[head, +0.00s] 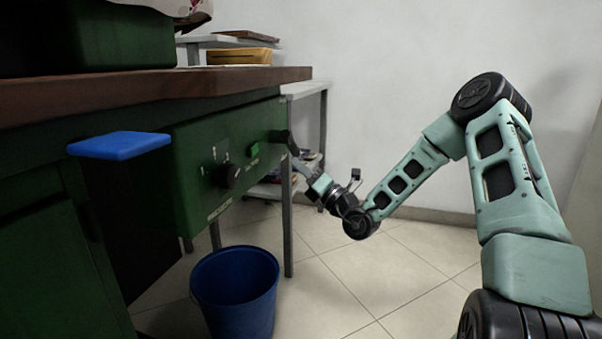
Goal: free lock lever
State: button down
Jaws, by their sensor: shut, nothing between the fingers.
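A green machine housing (190,190) hangs under the wooden counter. Its front panel carries a round black knob (229,175) and a small green button (253,149). A short dark piece (279,136), which may be the lock lever, sticks out near the panel's right end. My gripper (296,157) reaches up and left to just below and right of this dark piece. It is shut and holds nothing. The fingertips are small and dark here, and I cannot tell whether they touch the piece.
A blue flat pad (119,145) juts out at the left of the housing. A blue bucket (236,285) stands on the floor below it. The wooden counter (150,84) overhangs the housing. A metal shelf (306,88) stands behind my gripper. The tiled floor at centre right is clear.

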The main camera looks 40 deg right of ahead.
jog(key=shift+w+d+r, duration=0.2)
jog(key=shift+w+r, duration=0.1)
jog(key=shift+r, duration=0.15)
jog(key=shift+w+d+r+n+p, duration=0.1)
jog(key=shift+w+d+n+p, duration=0.05)
jog(key=shift+n+p, duration=0.25)
jog(key=shift+w+d+r+n+y+p, duration=0.1)
jog(key=shift+d+n+y+p, duration=0.05)
jog(key=shift+n+y+p, duration=0.2)
jog(key=w+d+r+n+g+y+p, duration=0.1)
jog(key=r+n+g+y+p, duration=0.3)
jog(key=n, duration=0.9)
jog(key=w+d+r+n+g+y+p, duration=0.1)
jog(key=d+r+n+g+y+p, duration=0.1)
jog(key=r+n+g+y+p, duration=0.2)
jog(key=shift+w+r+n+g+y+p, duration=0.35)
jog(key=shift+n+g+y+p, duration=1.35)
jog(key=shift+n+y+p, duration=2.25)
jog(key=shift+s+r+n+h+b, duration=0.15)
jog(key=shift+n+h+b, duration=0.15)
jog(key=shift+n+h, duration=0.75)
